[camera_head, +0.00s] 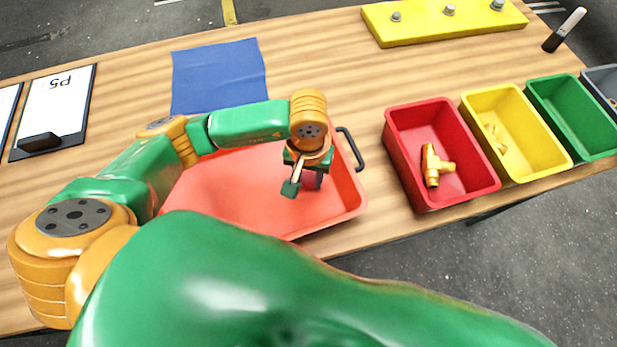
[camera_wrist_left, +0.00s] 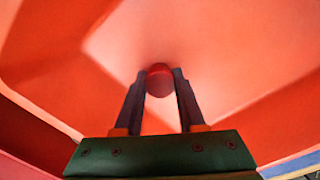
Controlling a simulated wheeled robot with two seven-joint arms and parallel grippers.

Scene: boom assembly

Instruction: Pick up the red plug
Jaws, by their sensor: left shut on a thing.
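The red plug (camera_wrist_left: 160,82) shows in the left wrist view as a round red end between the two dark fingertips. My left gripper (camera_wrist_left: 160,92) is shut on it, with a finger on each side. In the head view the left gripper (camera_head: 311,181) points down inside the red-orange tray (camera_head: 235,190), near its right end, and the plug is hidden there. I cannot tell whether the plug touches the tray floor. My right gripper is not in view.
Red (camera_head: 405,150), yellow (camera_head: 545,150) and green (camera_head: 570,115) bins stand at the right; brass-coloured fittings lie in the red and yellow ones. A blue cloth (camera_head: 215,75), clipboard (camera_head: 60,100), yellow block (camera_head: 445,25) and marker (camera_head: 564,30) lie on the table.

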